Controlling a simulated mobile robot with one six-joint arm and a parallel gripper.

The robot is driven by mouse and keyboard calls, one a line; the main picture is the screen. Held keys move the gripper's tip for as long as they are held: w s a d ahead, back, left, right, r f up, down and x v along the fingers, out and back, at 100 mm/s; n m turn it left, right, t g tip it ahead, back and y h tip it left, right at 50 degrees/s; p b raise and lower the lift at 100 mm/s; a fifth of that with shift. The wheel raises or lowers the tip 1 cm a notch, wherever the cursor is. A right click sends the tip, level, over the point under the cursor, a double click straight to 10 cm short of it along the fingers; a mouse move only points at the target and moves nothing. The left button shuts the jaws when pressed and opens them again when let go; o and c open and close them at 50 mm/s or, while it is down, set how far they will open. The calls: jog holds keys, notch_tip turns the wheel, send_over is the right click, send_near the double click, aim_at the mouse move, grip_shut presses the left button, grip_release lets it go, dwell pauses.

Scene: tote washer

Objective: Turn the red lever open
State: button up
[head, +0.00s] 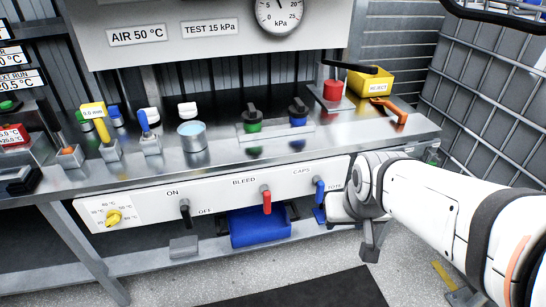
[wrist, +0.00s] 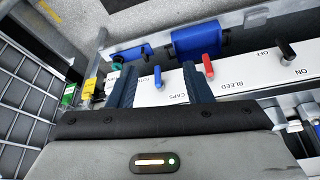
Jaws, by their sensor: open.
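The red lever (head: 267,200) hangs down from the white front panel (head: 225,192) under the BLEED label. It also shows in the wrist view (wrist: 208,66), just right of my right-hand finger. My gripper (wrist: 160,82) is open, with its two dark fingers pointing at the panel around the CAPS area. A blue lever (wrist: 158,76) shows between the fingers, and nothing is seen gripped. In the head view my gripper (head: 352,208) is to the right of the red lever and apart from it, partly hidden by my wrist.
A black lever (head: 185,210) is left of the red one, and the blue lever (head: 319,190) is to its right. A yellow knob (head: 114,217) is at far left. A blue bin (head: 260,228) sits below the panel. A mesh cage (head: 490,110) stands at right.

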jog(key=w+a+f+n+t+y+b, duration=0.1)
jog(key=w+a+f+t+b, duration=0.25)
jog(key=w+f+b, duration=0.4)
jog(key=w+a+f+t+y+b, duration=0.1)
jog(key=w+a+f+t+b, duration=0.25)
jog(key=w+f, duration=0.6)
jog(key=n+t+y+b, duration=0.25)
jog(key=t+b, duration=0.35)
jog(key=b, duration=0.4)
send_near(268, 204)
jog(key=w, duration=0.3)
jog(key=shift+m, duration=0.45)
jog(key=shift+a+x, duration=0.2)
jog(key=shift+x, duration=1.85)
jog(key=shift+a+x, duration=0.2)
jog(key=shift+x, duration=1.85)
jog(key=shift+s, duration=0.1)
grip_shut()
